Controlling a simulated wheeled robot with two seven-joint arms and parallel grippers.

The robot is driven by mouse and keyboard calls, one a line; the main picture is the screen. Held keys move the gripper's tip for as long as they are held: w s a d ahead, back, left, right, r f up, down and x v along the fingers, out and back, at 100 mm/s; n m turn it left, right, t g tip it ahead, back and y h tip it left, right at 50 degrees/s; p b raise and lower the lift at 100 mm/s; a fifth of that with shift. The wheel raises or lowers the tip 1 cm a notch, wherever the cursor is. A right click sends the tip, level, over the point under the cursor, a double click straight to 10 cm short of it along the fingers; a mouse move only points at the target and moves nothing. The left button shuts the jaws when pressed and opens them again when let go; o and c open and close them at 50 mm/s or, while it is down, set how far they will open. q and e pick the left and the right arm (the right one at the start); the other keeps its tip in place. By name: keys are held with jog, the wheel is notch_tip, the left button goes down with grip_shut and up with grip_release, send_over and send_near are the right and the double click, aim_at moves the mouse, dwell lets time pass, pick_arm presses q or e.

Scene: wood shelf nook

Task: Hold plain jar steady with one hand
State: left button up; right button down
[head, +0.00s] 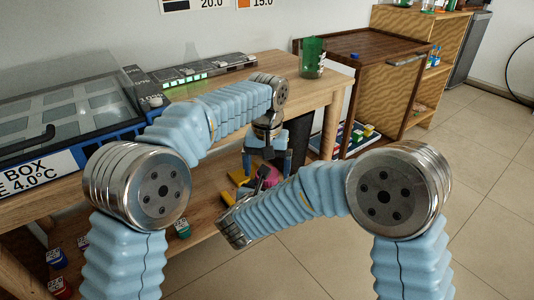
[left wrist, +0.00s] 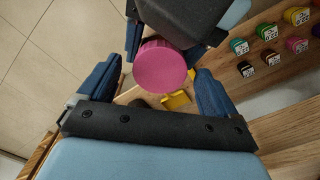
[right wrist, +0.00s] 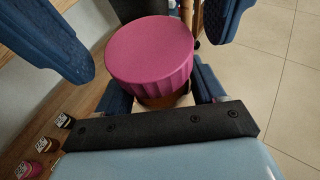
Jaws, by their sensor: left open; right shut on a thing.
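The plain jar has a wide, ribbed pink lid (right wrist: 150,55), and a strip of its brownish body (right wrist: 163,102) shows beneath. My right gripper (right wrist: 160,92) is shut on the jar, one finger on each side below the lid. In the head view the pink lid (head: 268,178) is partly hidden by my arms. My left gripper (head: 267,163) points down over the jar, open. In the left wrist view the lid (left wrist: 162,66) lies between and beyond the fingers of my left gripper (left wrist: 152,97), with gaps on both sides.
Several small labelled jars (head: 57,258) with coloured lids stand on the lower wooden shelf. A yellow object (left wrist: 176,101) lies below the jar. A green glass (head: 312,58) stands on the table (head: 290,70). A wooden cabinet (head: 380,80) is at right; the floor in front is clear.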

pick_arm(q)
notch_tip(320, 180, up, 11)
dwell(0.3)
dwell(0.5)
